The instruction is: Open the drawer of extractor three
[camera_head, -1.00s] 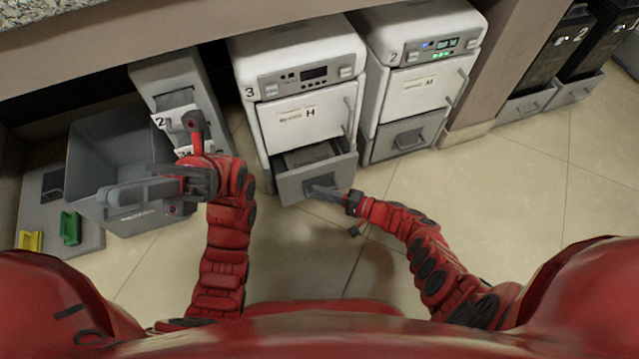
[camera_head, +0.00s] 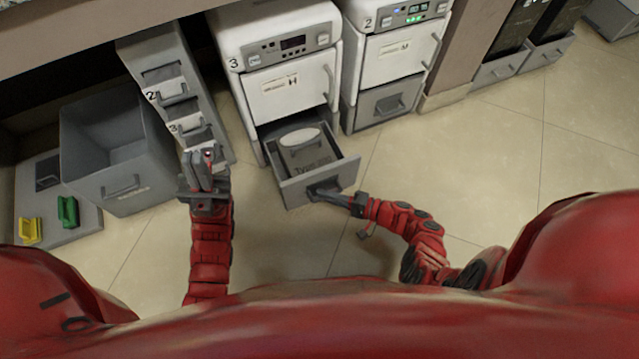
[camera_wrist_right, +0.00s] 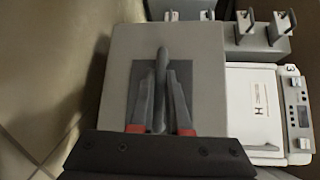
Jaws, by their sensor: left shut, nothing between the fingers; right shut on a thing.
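Extractor three (camera_head: 283,60) is the white machine marked 3, left of the machine marked 2. Its grey bottom drawer (camera_head: 347,173) stands well out, and a white-topped item with printed text (camera_head: 301,138) shows inside. My right gripper (camera_head: 318,190) is shut on the handle at the drawer's front. In the right wrist view the fingers (camera_wrist_right: 160,97) close around the grey bar handle (camera_wrist_right: 160,62) on the drawer front (camera_wrist_right: 207,75). My left gripper (camera_head: 205,160) is shut and empty, in front of the narrow grey unit with numbered handles (camera_head: 160,55).
Extractor two (camera_head: 397,55) stands close on the right with its grey drawer shut. A grey bin (camera_head: 118,165) and a board with green (camera_head: 68,211) and yellow (camera_head: 30,230) pieces are at the left. Tiled floor in front of the drawer is clear.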

